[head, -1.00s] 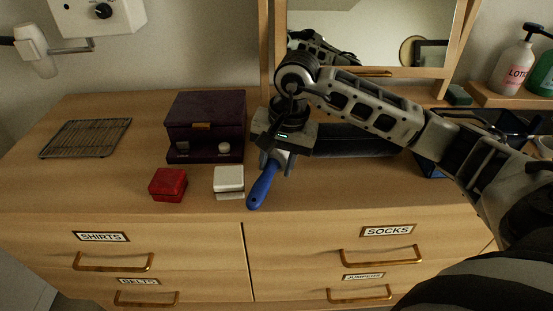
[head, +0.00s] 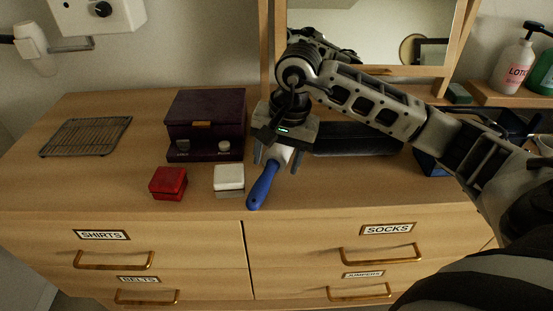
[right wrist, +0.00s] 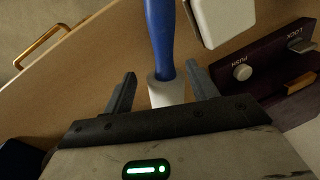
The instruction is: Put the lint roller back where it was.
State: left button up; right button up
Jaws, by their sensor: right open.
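The lint roller, with a blue handle (head: 262,186) and a white roller end, lies on the dresser top near its front edge, the handle pointing toward the front. In the right wrist view its blue handle (right wrist: 160,35) and white end show between my fingers. My right gripper (head: 277,166) is open above the white end, one finger on each side. In the right wrist view the fingers (right wrist: 162,75) stand apart with a gap beside the roller. The far part of the roller is hidden under my gripper. My left gripper is not in view.
A white box (head: 229,178) and a red box (head: 168,183) sit left of the roller. A dark purple case (head: 205,115) stands behind them. A black case (head: 350,139) lies to the right. A wire rack (head: 86,136) lies far left. A mirror (head: 380,35) stands behind.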

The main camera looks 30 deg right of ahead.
notch_tip(320, 180, up, 11)
jog(key=s+d, duration=0.1)
jog(key=shift+s, duration=0.25)
jog(key=shift+d+f, duration=0.1)
jog(key=shift+f, duration=0.05)
